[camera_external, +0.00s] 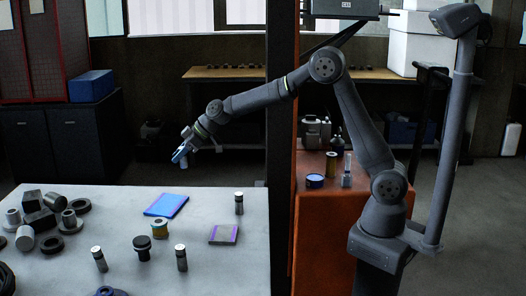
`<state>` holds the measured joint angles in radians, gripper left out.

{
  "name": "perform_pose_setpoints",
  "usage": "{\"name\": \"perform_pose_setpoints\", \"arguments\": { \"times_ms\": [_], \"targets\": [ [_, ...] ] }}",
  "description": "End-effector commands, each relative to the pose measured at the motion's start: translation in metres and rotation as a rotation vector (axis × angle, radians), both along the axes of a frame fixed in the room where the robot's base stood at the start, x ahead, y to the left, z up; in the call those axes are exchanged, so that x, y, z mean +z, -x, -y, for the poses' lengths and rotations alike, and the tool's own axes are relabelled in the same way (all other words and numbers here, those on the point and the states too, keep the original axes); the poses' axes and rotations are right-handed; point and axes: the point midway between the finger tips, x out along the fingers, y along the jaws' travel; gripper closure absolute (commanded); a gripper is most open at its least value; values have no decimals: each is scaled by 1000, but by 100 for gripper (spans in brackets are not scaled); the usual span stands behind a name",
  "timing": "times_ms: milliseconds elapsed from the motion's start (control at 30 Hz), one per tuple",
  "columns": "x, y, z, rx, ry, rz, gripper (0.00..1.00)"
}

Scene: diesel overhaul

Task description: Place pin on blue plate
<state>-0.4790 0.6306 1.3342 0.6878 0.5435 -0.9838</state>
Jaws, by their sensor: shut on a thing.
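The blue plate (166,206) lies flat near the far edge of the grey table. My gripper (182,156) is above and beyond that edge, in the air, and points down. It is shut on a small pin (184,163), which is hard to make out at this size. Dark upright pins with bright tops stand on the table: one at the right (239,205), one at the front left (99,260) and one at the front middle (181,259). The pin in my gripper is apart from the blue plate.
A purple plate (223,235) lies to the right. A yellow spool (160,230) and a black capped part (142,248) stand near the blue plate. Several dark and grey metal parts (40,219) crowd the table's left. An orange cabinet (322,235) stands right of a dark post (281,120).

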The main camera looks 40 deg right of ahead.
Motion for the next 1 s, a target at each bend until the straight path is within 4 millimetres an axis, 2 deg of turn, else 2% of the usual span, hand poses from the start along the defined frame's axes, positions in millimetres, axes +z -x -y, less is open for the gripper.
{"name": "perform_pose_setpoints", "arguments": {
  "times_ms": [33, 100, 200, 267, 367, 600, 733, 833, 1000],
  "targets": [
    [2, 3, 16, -13, -8, -2, 100],
    [2, 7, 30, -19, -15, -3, 100],
    [2, 12, 42, -26, -21, -4, 100],
    [-1, 13, 42, -26, -23, -4, 100],
    [-10, 16, 29, -25, -23, -5, 100],
    [-43, 23, -27, -24, -22, -6, 100],
    [-58, 25, -51, -24, -23, -4, 100],
    [-65, 26, -63, -26, -23, -4, 100],
    [-74, 26, -69, -27, -23, -4, 100]
  ]
}}
